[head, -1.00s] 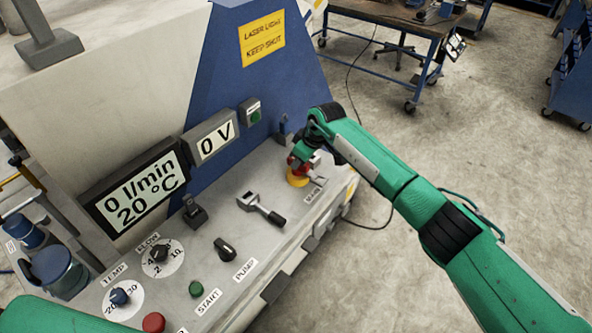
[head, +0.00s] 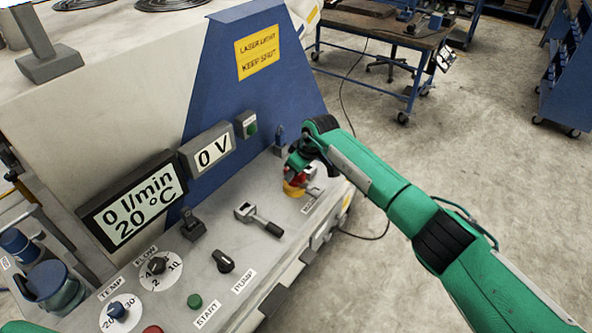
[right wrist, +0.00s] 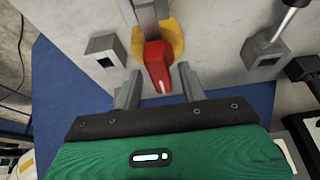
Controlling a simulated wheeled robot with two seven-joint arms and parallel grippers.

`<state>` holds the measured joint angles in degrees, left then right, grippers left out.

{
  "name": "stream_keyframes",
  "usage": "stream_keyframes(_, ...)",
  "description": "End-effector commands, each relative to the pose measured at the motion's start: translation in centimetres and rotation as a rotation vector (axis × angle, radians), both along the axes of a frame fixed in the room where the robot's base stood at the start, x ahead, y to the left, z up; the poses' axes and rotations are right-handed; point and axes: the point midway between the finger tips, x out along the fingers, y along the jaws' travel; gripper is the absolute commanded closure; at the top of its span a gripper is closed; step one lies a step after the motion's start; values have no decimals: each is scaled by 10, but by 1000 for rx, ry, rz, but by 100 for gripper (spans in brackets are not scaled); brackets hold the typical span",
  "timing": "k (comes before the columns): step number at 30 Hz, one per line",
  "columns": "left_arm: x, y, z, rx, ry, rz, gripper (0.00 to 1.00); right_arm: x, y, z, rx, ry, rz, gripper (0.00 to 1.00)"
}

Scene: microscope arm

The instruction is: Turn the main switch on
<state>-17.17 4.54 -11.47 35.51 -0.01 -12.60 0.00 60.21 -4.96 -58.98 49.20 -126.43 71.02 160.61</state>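The main switch is a red handle (right wrist: 155,66) on a round yellow plate (right wrist: 175,37). In the head view its yellow plate (head: 290,190) sits at the far right end of the panel, partly hidden by my right gripper (head: 304,172). In the right wrist view my right gripper (right wrist: 158,88) is open, with one finger on each side of the handle's white-marked tip and gaps showing; the handle is not gripped. The voltage display (head: 213,148) reads 0 V. My left gripper is not in view.
Near the switch, a lever (head: 260,220) and a black pump knob (head: 223,261) stand on the panel. Grey block-like fittings (right wrist: 105,52) flank the switch in the right wrist view. The 0 l/min display (head: 135,208) stands behind the panel. Open floor lies to the right.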

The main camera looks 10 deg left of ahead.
Motion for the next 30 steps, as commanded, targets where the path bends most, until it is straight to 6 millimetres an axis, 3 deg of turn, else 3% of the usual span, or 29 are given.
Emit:
stream_keyframes(6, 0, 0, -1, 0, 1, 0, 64, 0, -1, 1, 0, 0, 1, 58)
stream_keyframes(11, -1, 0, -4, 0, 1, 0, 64, -2, -7, 14, -1, -2, 1, 58)
stream_keyframes(24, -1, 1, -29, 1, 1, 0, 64, -18, -37, 97, 0, -4, 2, 58)
stream_keyframes(30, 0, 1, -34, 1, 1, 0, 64, -23, -45, 121, -1, -1, 1, 58)
